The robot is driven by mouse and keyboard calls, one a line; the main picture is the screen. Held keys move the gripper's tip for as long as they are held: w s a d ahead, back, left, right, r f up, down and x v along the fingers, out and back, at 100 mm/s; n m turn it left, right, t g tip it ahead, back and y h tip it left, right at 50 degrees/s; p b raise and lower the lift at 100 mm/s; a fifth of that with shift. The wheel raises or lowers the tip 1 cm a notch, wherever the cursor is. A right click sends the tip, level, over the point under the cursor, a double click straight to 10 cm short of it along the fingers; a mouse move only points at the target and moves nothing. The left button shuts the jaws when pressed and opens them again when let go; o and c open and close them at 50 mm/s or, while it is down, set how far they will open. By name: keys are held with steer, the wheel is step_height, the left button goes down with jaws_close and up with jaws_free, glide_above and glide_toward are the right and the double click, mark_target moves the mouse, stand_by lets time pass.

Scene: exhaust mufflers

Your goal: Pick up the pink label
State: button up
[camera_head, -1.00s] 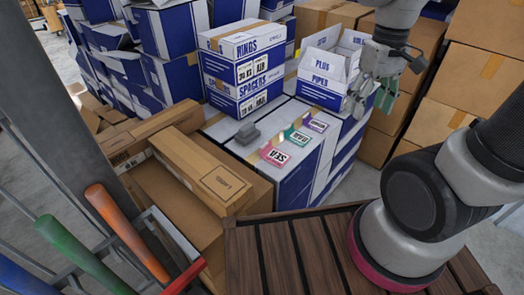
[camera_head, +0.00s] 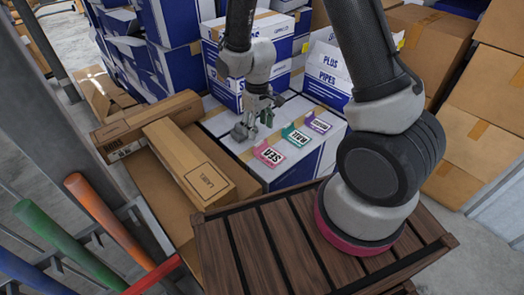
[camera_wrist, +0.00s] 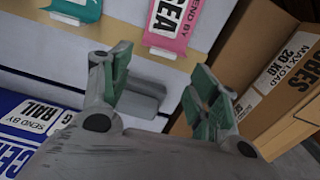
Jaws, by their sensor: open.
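The pink label (camera_head: 269,154), marked SEA, lies flat on top of a white and blue carton (camera_head: 285,178), nearest of a row of three labels. In the wrist view the pink label (camera_wrist: 172,24) is at the top, beyond my fingertips and not between them. My gripper (camera_head: 260,115) hangs above the carton, behind the pink label and apart from it. In the wrist view my gripper (camera_wrist: 160,78) is open with green finger pads, and nothing is held. A grey block (camera_wrist: 145,96) shows below the gap between the fingers.
A teal label (camera_head: 295,136) and a purple label (camera_head: 318,124) lie beside the pink one. The grey block (camera_head: 239,132) sits left of them. Stacked cartons (camera_head: 232,62) rise behind, and a long brown carton (camera_head: 190,165) is at the left.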

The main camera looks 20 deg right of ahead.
mark_target(259, 148)
steer(key=f, duration=0.7)
steer(key=shift+s+f, duration=0.15)
steer(key=shift+s, duration=0.15)
steer(key=c, duration=0.8)
steer(key=shift+o, duration=0.2)
